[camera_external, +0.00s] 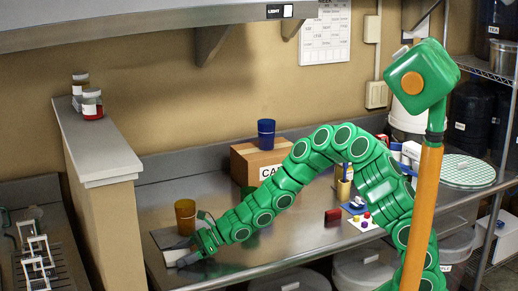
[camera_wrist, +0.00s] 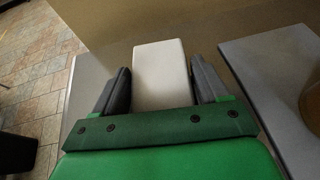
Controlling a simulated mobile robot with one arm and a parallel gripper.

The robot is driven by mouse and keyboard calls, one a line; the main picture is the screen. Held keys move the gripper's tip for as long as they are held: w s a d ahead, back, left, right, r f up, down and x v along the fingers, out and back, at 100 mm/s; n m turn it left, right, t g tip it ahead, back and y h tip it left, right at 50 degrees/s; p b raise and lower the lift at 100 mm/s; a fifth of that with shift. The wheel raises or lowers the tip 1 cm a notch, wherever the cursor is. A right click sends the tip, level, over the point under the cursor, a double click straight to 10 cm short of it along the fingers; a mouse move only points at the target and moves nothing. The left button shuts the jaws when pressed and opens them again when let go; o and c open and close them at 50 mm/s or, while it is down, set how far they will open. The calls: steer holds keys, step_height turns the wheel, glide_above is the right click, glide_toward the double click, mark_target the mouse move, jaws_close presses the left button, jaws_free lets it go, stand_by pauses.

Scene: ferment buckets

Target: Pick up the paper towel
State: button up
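The paper towel appears to be the white block (camera_wrist: 161,75) in the wrist view, lying on the steel counter between my fingers. In the external view a small pale part of it (camera_external: 176,256) shows by my gripper (camera_external: 186,257), near the counter's front edge. In the wrist view my gripper (camera_wrist: 162,85) is spread, with one dark finger on each side of the block. Narrow gaps seem to show beside the fingers, so I see no clear grip on it. The block's near end is hidden behind the green gripper body.
A grey flat board (camera_wrist: 265,65) lies just right of my gripper in the wrist view. An amber cup (camera_external: 185,215) stands behind my gripper. A cardboard box (camera_external: 250,165) with a blue cup (camera_external: 266,133) on it stands farther back. A wall (camera_external: 105,180) rises to the left.

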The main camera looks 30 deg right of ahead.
mark_target(182, 254)
steer(key=c, duration=0.5)
steer(key=shift+r, duration=0.1)
steer(key=shift+r, duration=0.5)
step_height(182, 254, up, 2)
steer(key=shift+r, duration=0.1)
steer(key=shift+s+d+r, duration=4.8)
steer(key=shift+s+d, duration=0.1)
steer(key=shift+s, duration=0.1)
